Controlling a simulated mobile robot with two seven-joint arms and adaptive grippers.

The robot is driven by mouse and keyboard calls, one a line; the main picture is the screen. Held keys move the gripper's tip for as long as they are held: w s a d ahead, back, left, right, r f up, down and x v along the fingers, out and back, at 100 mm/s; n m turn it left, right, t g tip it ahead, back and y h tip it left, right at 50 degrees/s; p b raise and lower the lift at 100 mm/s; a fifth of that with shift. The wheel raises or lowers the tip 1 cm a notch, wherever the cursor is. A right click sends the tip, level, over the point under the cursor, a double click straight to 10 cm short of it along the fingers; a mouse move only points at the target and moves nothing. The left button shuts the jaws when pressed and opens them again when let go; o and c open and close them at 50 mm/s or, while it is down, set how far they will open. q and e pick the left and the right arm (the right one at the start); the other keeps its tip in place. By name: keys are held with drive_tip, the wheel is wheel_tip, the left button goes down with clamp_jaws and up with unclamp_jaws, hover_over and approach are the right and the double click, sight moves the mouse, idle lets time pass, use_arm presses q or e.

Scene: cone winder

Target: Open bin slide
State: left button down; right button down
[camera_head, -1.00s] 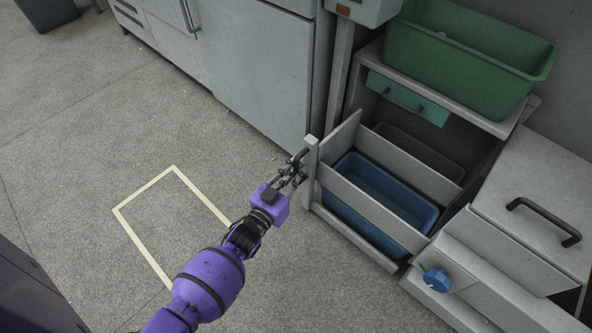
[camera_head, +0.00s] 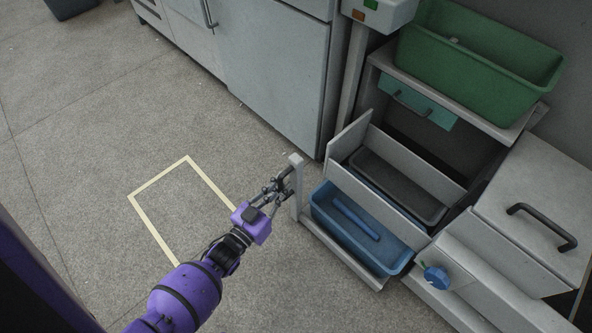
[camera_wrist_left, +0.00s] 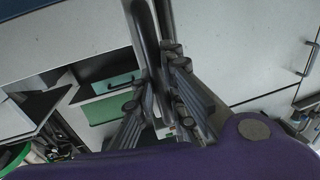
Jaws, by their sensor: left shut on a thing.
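The bin slide (camera_head: 298,203) is a pale pull-out frame, standing out from the cabinet on the right in the head view. Its front edge shows as a narrow upright. A blue bin (camera_head: 345,242) sits in its near part and a dark grey bin (camera_head: 385,187) lies behind a pale board. My left gripper (camera_head: 282,184) is shut on the slide's dark handle, at the front upright. The left wrist view shows its fingers (camera_wrist_left: 158,82) on either side of the dark handle bar (camera_wrist_left: 148,35). My right gripper is in neither view.
A green tub (camera_head: 480,75) stands on a shelf above a teal drawer (camera_head: 415,105). A pale lidded unit (camera_head: 545,190) with a black handle and a blue knob (camera_head: 434,277) are at the right. The floor (camera_head: 80,130) left of the slide is clear, with a yellow taped outline.

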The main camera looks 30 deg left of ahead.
use_arm(q)
drive_tip(key=s+a+p, duration=0.1)
drive_tip(key=s+a, duration=0.3)
drive_tip(key=s, duration=0.6)
drive_tip(key=shift+s+p, duration=0.35)
drive_tip(key=shift+s, duration=0.05)
drive_tip(key=shift+f, duration=0.1)
drive_tip(key=c, duration=1.8)
unclamp_jaws()
drive_tip(key=shift+s, duration=0.1)
drive_tip(key=shift+o, duration=0.2)
drive_tip(key=s+a, duration=0.1)
drive_tip(key=s, duration=1.1)
drive_tip(key=shift+a, duration=0.4)
